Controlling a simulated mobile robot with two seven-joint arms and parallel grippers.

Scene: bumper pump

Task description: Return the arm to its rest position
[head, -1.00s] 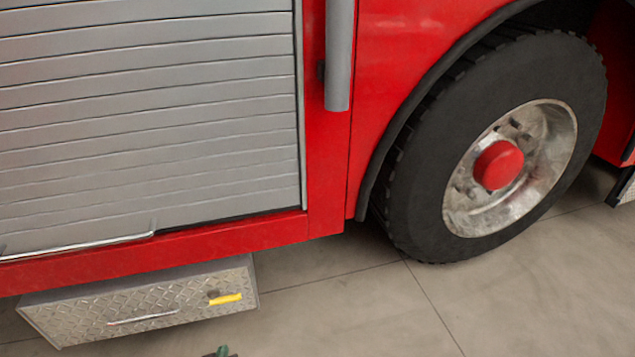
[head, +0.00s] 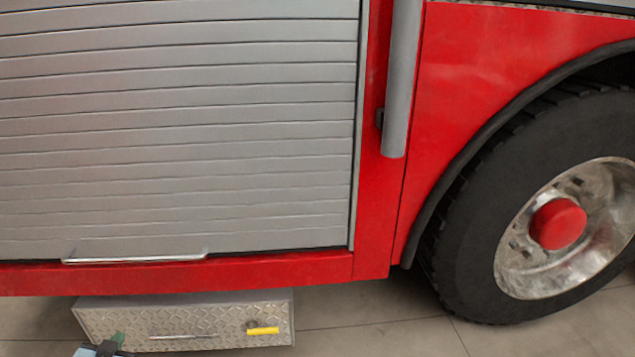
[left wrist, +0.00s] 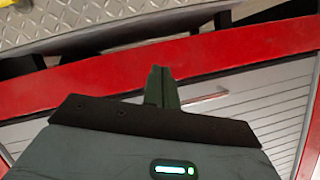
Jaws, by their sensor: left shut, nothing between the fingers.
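My left gripper (head: 117,339) shows at the bottom left edge of the head view, in front of the diamond-plate step box. Only its green fingertips and a bit of its body are in the picture. In the left wrist view its two green fingers (left wrist: 161,86) are together, shut with nothing between them. The red sill and grey shutter of the fire truck lie behind the fingers there. My right gripper is in neither view.
The truck's grey roller shutter (head: 180,130) with a bar handle is closed. The diamond-plate box (head: 205,318) with a yellow latch (head: 263,330) sits below the red sill (head: 270,270). A tyre (head: 465,255) stands right. Bare floor (head: 390,335) lies between.

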